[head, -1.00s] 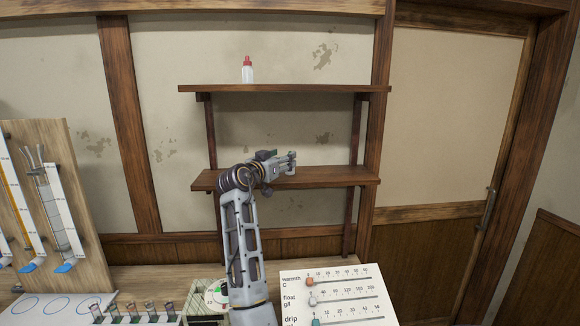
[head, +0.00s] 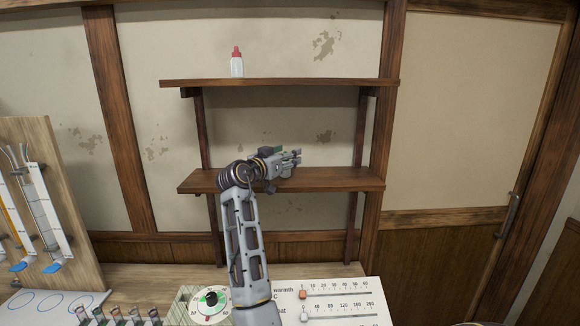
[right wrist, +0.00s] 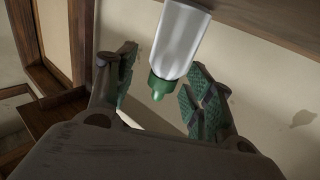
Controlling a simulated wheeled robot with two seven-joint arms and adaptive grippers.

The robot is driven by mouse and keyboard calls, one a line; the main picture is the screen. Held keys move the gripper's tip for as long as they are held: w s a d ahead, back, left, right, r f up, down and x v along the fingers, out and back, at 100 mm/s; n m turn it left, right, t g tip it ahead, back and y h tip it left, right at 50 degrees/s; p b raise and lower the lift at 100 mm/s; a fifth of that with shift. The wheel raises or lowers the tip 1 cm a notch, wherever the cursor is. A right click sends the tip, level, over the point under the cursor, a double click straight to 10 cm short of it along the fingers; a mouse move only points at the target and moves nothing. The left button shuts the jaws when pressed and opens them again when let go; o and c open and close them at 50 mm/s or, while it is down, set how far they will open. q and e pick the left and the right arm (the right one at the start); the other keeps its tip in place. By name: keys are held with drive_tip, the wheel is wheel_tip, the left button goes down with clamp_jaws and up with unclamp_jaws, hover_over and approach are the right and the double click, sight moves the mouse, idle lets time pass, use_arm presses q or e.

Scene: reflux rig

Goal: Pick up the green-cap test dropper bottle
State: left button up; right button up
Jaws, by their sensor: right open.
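The green-cap dropper bottle (right wrist: 180,42) shows in the right wrist view, upside down in that picture, with a white body and a green cap (right wrist: 160,88). My right gripper (right wrist: 163,90) is open, with one green-padded finger on each side of the cap; a gap shows on both sides. In the head view my right gripper (head: 297,158) is at the lower shelf (head: 340,181); the bottle is not clearly seen there, being small or hidden by the gripper. My left gripper is not in view.
A red-cap bottle (head: 237,63) stands on the upper shelf (head: 300,83), above my gripper. A slider panel (head: 340,305), a round dial (head: 210,305) and a test-tube rack (head: 120,317) are below. The lower shelf's right part is clear.

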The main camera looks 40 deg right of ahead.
drive_tip(key=shift+s+a+r, duration=0.1)
drive_tip(key=shift+a+r, duration=0.1)
drive_tip(key=shift+a, duration=0.2)
drive_tip(key=shift+d+f, duration=0.1)
drive_tip(key=shift+d, duration=0.1)
drive_tip(key=shift+c, duration=1.1)
drive_tip(key=shift+a, duration=0.1)
drive_tip(key=c, duration=0.6)
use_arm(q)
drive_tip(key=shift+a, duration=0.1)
use_arm(e)
drive_tip(key=shift+r, duration=1.3)
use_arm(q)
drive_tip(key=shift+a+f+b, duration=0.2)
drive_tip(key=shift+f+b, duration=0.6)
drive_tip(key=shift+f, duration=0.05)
use_arm(e)
drive_tip(key=shift+r, duration=3.75)
